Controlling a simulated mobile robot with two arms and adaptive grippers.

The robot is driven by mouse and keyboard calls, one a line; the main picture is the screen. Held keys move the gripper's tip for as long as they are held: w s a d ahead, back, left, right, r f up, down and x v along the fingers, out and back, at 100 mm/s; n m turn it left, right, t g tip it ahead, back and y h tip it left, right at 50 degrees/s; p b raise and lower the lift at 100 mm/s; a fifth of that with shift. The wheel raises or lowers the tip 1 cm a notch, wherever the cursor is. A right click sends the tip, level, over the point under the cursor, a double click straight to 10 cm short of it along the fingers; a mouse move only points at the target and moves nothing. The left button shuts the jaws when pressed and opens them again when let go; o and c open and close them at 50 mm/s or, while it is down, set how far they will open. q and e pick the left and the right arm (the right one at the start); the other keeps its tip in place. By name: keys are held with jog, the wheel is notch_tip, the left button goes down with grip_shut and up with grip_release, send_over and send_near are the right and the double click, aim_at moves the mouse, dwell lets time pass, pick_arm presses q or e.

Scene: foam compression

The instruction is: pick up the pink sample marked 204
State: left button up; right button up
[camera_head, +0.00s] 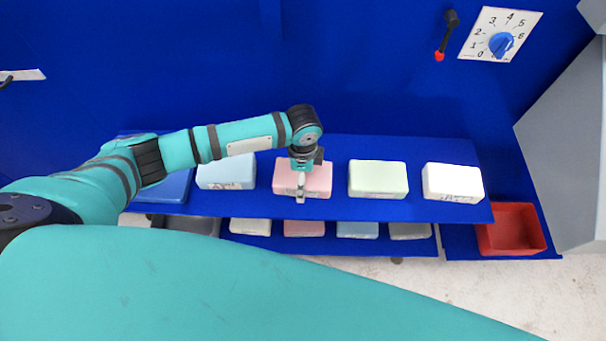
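A pink block (319,181) lies on the upper blue shelf, between a light blue block and a light green block. My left gripper (300,188) is over the pink block, pointing down, with its fingers at the block's front middle. Whether the fingers are open or shut on it cannot be told. A second pink block (304,228) lies on the lower shelf, below the first. Markings on the blocks are too small to read. My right gripper is not in view.
The upper shelf (420,210) also holds a light blue block (226,171), a light green block (378,179) and a white block (453,183). Several more blocks sit on the lower shelf. A red bin (512,228) is at the right. A dial (501,44) is on the back wall.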

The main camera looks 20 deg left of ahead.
pick_arm(q)
jog(key=c, duration=0.6)
dwell(0.3)
